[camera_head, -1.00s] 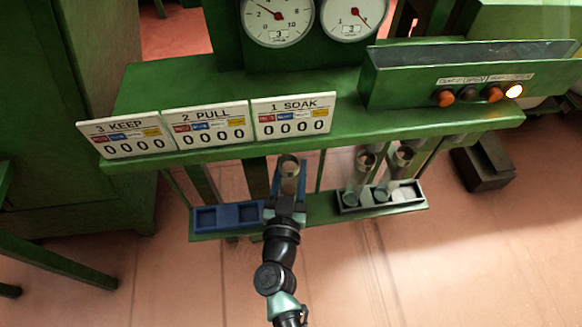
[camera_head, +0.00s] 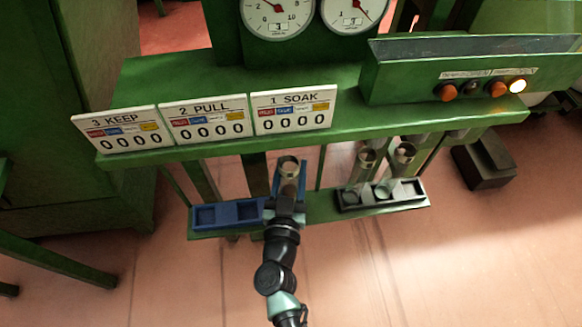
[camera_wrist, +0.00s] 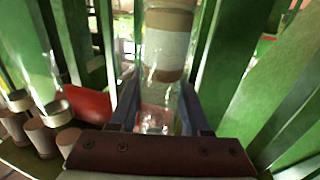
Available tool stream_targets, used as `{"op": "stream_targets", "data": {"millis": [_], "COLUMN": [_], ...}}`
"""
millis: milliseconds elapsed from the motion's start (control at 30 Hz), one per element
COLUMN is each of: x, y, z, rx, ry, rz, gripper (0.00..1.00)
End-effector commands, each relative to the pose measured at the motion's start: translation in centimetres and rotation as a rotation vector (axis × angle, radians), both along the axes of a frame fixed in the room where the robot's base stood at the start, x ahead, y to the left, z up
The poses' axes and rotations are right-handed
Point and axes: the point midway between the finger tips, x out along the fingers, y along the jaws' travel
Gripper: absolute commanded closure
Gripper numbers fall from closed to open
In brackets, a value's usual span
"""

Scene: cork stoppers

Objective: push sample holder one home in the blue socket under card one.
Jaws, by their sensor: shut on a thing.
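Sample holder one (camera_head: 288,172) is a clear tube with a tan, cork-like top and stands roughly upright in my gripper (camera_head: 289,190). The wrist view shows the holder (camera_wrist: 166,45) large between both fingers, with its glassy lower part between the fingertips (camera_wrist: 158,112). The blue socket block (camera_head: 227,212) is on the low green shelf, with two open sockets visible to the left of my gripper. Card one (camera_head: 293,112), reading "1 SOAK", hangs above the holder. The socket under it is hidden by my gripper and the holder, so I cannot tell how deep the holder sits.
A dark tray (camera_head: 381,203) at right holds two more tubes, (camera_head: 364,170) and (camera_head: 401,165). Cards "2 PULL" (camera_head: 208,121) and "3 KEEP" (camera_head: 122,131) hang at left. The green upper shelf (camera_head: 430,133) and thin uprights enclose the space. Floor in front is clear.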

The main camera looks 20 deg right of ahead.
Motion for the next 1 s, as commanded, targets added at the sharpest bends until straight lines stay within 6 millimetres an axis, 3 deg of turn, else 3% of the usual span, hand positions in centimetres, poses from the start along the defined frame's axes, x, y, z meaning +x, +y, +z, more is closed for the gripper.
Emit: {"op": "stream_targets", "data": {"millis": [67, 100, 267, 667, 1000], "x": [0.0, 0.0, 0.0, -0.7, -6.6], "y": [0.0, 0.0, 0.0, 0.4, 3.9], "z": [-0.1, 0.0, 0.0, 0.1, 0.3], "rx": [-0.001, -0.001, 0.000, 0.000, 0.001], "ry": [-0.003, -0.003, -0.002, 0.001, 0.003], "rz": [-0.001, -0.001, -0.001, 0.000, 0.001], "gripper": [1.00, 0.46, 0.18, 0.18, 0.18]}}
